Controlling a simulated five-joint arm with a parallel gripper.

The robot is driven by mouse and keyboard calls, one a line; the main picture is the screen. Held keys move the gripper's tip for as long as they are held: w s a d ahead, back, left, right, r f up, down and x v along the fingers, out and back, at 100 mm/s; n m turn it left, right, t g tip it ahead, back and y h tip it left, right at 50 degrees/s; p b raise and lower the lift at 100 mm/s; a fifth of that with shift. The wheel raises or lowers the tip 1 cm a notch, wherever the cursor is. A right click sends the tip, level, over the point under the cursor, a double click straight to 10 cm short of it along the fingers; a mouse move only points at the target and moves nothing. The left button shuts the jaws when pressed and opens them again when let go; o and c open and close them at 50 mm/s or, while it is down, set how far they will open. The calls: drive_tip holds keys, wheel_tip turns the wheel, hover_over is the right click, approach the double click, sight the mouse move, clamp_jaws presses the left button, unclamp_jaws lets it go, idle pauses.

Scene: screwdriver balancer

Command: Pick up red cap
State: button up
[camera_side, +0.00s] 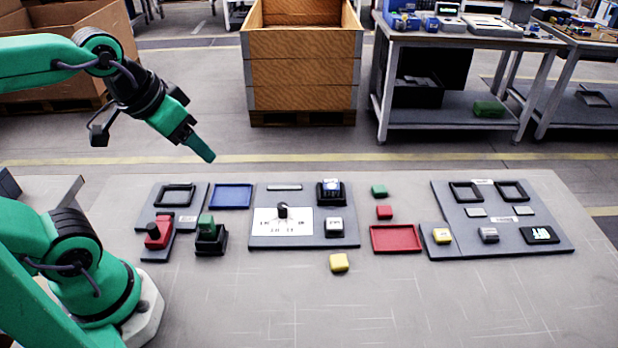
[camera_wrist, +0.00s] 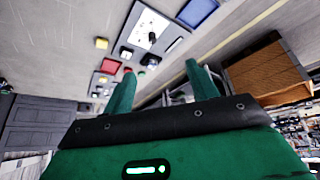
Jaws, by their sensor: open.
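A small red cap (camera_side: 384,212) lies on the table just behind the red tray (camera_side: 396,239), below a green cap (camera_side: 379,190). A second red piece (camera_side: 158,232) stands on a dark plate at the left, so two red pieces are in view. My gripper (camera_side: 206,154) hangs in the air above and behind the left plates, well left of the red cap and touching nothing. In the wrist view my gripper (camera_wrist: 160,74) has its two green fingers apart with nothing between them. The red tray (camera_wrist: 110,66) shows there left of the fingers.
A blue tray (camera_side: 231,196) and a grey plate with a white card (camera_side: 283,221) lie between my gripper and the red cap. A yellow cap (camera_side: 339,263) is at the front. A right plate (camera_side: 500,245) holds several parts. The front table is clear.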

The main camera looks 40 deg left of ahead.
drive_tip(key=w+d+r+n+g, duration=0.1)
drive_tip(key=w+d+r+n, duration=0.15)
drive_tip(key=w, duration=0.85)
drive_tip(key=n+g, duration=0.4)
drive_tip(key=n, duration=0.2)
hover_over(385, 209)
wheel_tip(385, 209, down, 19)
drive_tip(key=shift+a+f, duration=0.1)
drive_tip(key=shift+w+f, duration=0.1)
drive_tip(key=shift+f, duration=0.25)
drive_tip(key=shift+f, duration=0.1)
drive_tip(key=shift+f, duration=1.2)
drive_tip(key=shift+f, duration=0.1)
drive_tip(key=shift+f, duration=2.5)
